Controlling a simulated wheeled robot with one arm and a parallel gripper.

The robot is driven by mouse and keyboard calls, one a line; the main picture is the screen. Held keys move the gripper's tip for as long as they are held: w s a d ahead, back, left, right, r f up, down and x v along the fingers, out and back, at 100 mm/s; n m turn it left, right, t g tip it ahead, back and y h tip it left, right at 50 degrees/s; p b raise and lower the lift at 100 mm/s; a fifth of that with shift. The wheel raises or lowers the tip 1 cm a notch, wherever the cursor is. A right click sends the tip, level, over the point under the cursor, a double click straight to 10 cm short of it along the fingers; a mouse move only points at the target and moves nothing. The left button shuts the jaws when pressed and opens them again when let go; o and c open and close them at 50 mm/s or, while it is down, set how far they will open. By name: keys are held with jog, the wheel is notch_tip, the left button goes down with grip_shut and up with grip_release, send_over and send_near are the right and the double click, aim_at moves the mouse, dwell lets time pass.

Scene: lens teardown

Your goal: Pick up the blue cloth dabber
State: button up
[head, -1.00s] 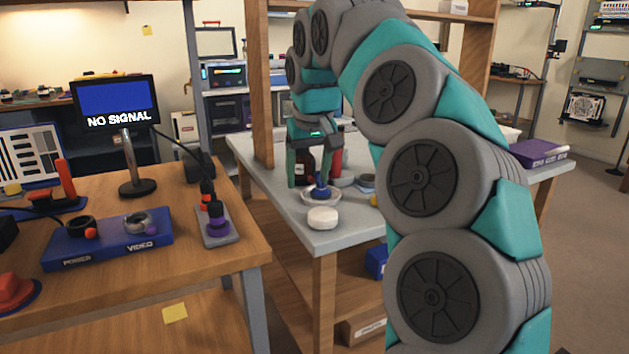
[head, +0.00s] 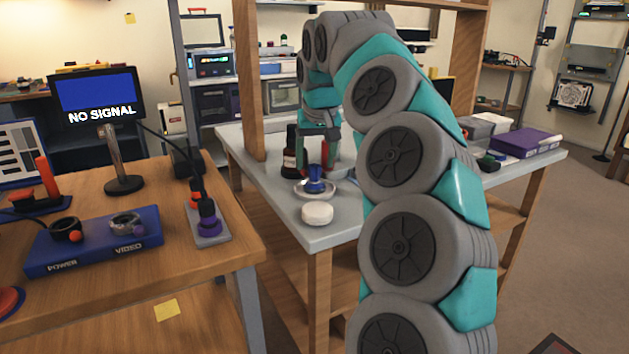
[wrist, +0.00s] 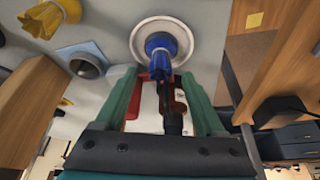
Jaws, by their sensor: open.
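The blue dabber (head: 315,180) stands upright in a shallow white dish (head: 299,190) near the front of the grey bench. My gripper (head: 317,171) is open, its two teal fingers pointing down just behind or above the dabber. In the wrist view the dabber (wrist: 159,46) shows just beyond the fingertips, roughly centred between them, with the dish (wrist: 141,26) around its base. My gripper (wrist: 161,78) holds nothing. I cannot tell exactly how high the fingertips are above the dabber.
A white round puck (head: 317,213) sits in front of the dish. A dark bottle (head: 290,158) stands to the left, close to the fingers. A wooden post (head: 248,80) rises at left.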

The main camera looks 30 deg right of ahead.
aim_at(315, 166)
jog(key=x, duration=0.3)
jog(key=shift+f, duration=0.25)
jog(key=shift+c, duration=0.3)
grip_shut()
